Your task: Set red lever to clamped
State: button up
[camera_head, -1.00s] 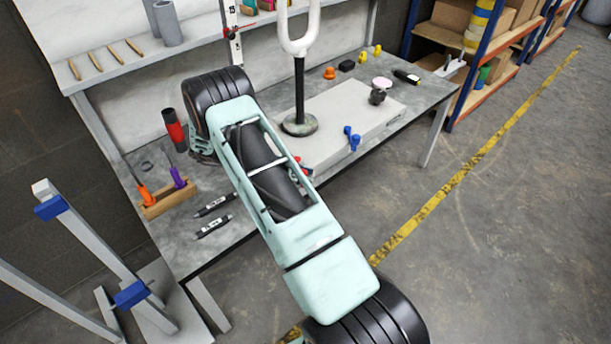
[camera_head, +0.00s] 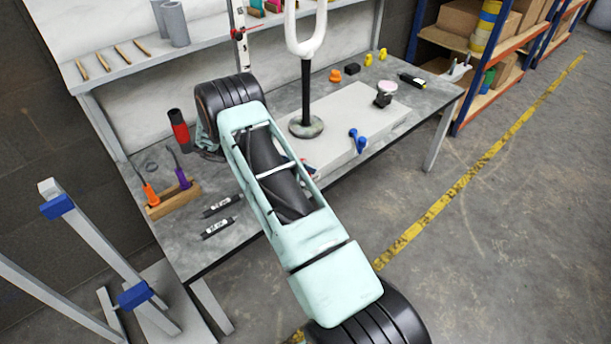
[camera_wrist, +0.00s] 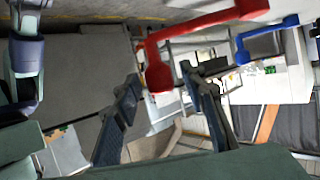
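The red lever (camera_wrist: 162,55) shows large in the wrist view, a bent red bar with a rounded lower end and a long arm rising to the upper right. In the wrist view my gripper (camera_wrist: 161,76) is open, its two dark fingers spread apart. The lever's rounded lower end appears in the gap between the fingertips; I cannot tell its depth or whether it touches them. In the head view my arm hides the gripper and nearly all of the lever. The blue lever (camera_head: 357,140) sits on the pale block's (camera_head: 373,107) front; it also shows in the wrist view (camera_wrist: 262,43).
The workbench (camera_head: 222,183) holds a screwdriver rack (camera_head: 174,200), two markers, a red-black cylinder (camera_head: 179,131) and a round-based post (camera_head: 306,126). A blue-clamped stand (camera_head: 100,245) is at left. Shelving (camera_head: 475,60) is at back right. Floor at right is clear.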

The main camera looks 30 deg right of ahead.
jog(key=v, duration=1.2)
dwell(0.5)
